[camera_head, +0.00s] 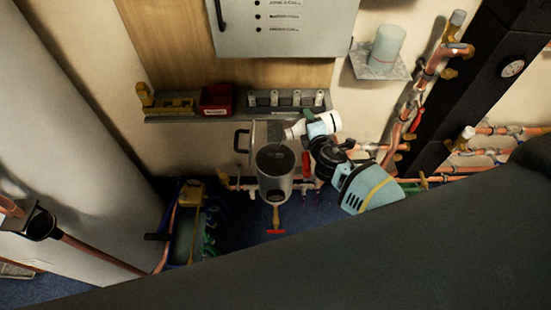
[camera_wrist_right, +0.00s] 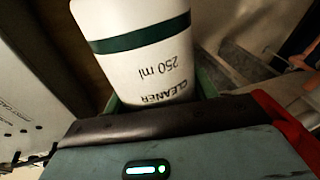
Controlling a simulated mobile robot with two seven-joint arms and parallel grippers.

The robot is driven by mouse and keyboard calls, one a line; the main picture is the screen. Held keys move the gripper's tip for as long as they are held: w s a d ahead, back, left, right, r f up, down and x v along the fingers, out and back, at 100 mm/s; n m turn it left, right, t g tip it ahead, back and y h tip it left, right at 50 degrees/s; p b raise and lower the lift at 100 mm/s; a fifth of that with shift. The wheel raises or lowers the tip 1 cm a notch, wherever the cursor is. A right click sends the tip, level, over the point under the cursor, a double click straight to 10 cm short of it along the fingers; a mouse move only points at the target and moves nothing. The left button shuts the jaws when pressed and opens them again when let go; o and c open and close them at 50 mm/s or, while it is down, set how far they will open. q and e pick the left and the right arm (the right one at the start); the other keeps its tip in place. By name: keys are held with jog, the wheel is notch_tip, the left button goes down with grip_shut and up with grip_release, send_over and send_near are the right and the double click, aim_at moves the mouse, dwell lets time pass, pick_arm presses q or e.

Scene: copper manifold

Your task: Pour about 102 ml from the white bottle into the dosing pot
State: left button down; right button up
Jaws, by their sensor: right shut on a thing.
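The dosing pot (camera_head: 273,187) is a grey metal cylinder with an open dark top. A flat grey plate, which looks like its raised lid, stands behind it with a black handle. The white bottle (camera_head: 331,121) lies tipped almost level above and right of the pot, its narrow end towards the left, near the pot's opening. No stream of liquid can be made out. My right gripper (camera_head: 319,129) is shut on the bottle. In the right wrist view the bottle (camera_wrist_right: 130,25) shows a green band and "CLEANER 250 ml". My left gripper is not in view.
A shelf rail (camera_head: 180,119) on the wall behind holds a red box (camera_head: 216,99) and small fittings. Copper pipes (camera_head: 427,75) with valves stand at the right. A blue crate (camera_head: 185,225) of tools is left of the pot. A grey cabinet (camera_head: 285,30) hangs above.

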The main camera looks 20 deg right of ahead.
jog(key=shift+s+d+n, duration=0.15)
jog(key=shift+d+n, duration=0.15)
jog(key=shift+d, duration=0.15)
jog(key=shift+f, duration=0.15)
jog(key=shift+r+n+h, duration=0.25)
jog(key=shift+n+h, duration=0.15)
dwell(0.3)
jog(key=shift+f, duration=0.1)
